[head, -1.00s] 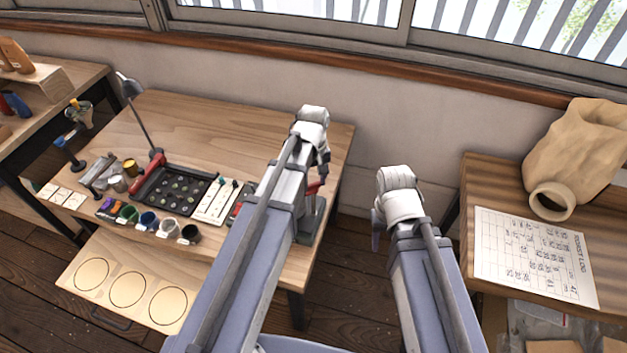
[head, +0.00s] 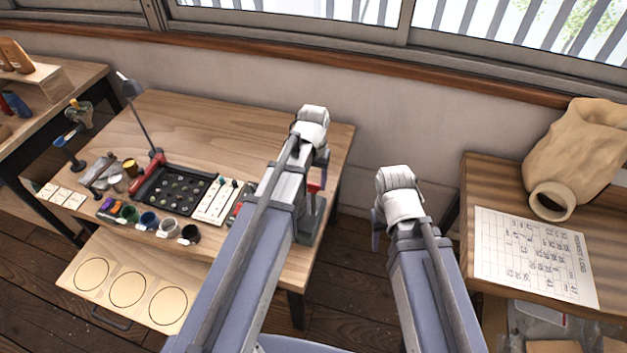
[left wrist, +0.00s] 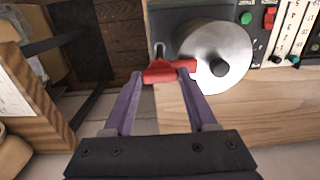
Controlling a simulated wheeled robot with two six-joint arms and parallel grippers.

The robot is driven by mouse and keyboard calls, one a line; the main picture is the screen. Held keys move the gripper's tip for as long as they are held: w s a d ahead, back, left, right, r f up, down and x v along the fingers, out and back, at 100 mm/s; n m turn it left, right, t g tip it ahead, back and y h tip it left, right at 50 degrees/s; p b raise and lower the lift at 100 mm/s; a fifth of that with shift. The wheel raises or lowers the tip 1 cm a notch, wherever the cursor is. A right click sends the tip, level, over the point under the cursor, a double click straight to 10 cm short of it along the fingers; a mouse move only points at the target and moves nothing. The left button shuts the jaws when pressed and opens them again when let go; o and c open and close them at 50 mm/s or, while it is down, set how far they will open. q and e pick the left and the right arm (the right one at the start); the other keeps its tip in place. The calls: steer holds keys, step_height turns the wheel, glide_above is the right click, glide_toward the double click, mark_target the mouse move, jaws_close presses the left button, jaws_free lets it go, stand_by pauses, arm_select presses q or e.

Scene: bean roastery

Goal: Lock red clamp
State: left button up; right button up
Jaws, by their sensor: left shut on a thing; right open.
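The red clamp (left wrist: 168,72) is a T-shaped red piece at the top middle of the left wrist view. It lies between the purple fingertips of my left gripper (left wrist: 160,78), which is shut on it. In the head view only a bit of red clamp (head: 314,187) shows beside my left gripper (head: 320,178), at the right end of the workbench. My left arm hides most of the machine there. My right gripper (head: 376,232) is open and empty over the gap between the tables; its fingers are mostly hidden.
A silver disc (left wrist: 221,57) with a dark knob sits right beside the clamp, with a switch panel to its right. The workbench (head: 215,115) holds a dark tray (head: 160,202), cups and a lamp. A side table with a log sheet (head: 530,255) and sack stands right.

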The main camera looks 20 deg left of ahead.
mark_target(314, 184)
stand_by(0.5)
arm_select(q)
steer(key=o, duration=1.4)
steer(key=shift+c, duration=0.2)
steer(key=shift+r, duration=0.1)
step_height(314, 184, up, 8)
steer(key=p, duration=0.8)
steer(key=shift+f, duration=0.2)
steer(key=s+d+f+m+b, duration=0.1)
steer(key=s+d+f+b, duration=0.1)
steer(key=s+d, duration=0.3)
steer(key=s+d+f+m+y+b, duration=0.1)
steer(key=s+d+f+m+b, duration=0.1)
steer(key=s+d, duration=0.3)
steer(key=s+f+b, duration=0.1)
steer(key=s, duration=0.3)
steer(key=shift+s+f+b, duration=0.15)
steer(key=shift+s+b, duration=0.15)
steer(key=shift+s, duration=0.05)
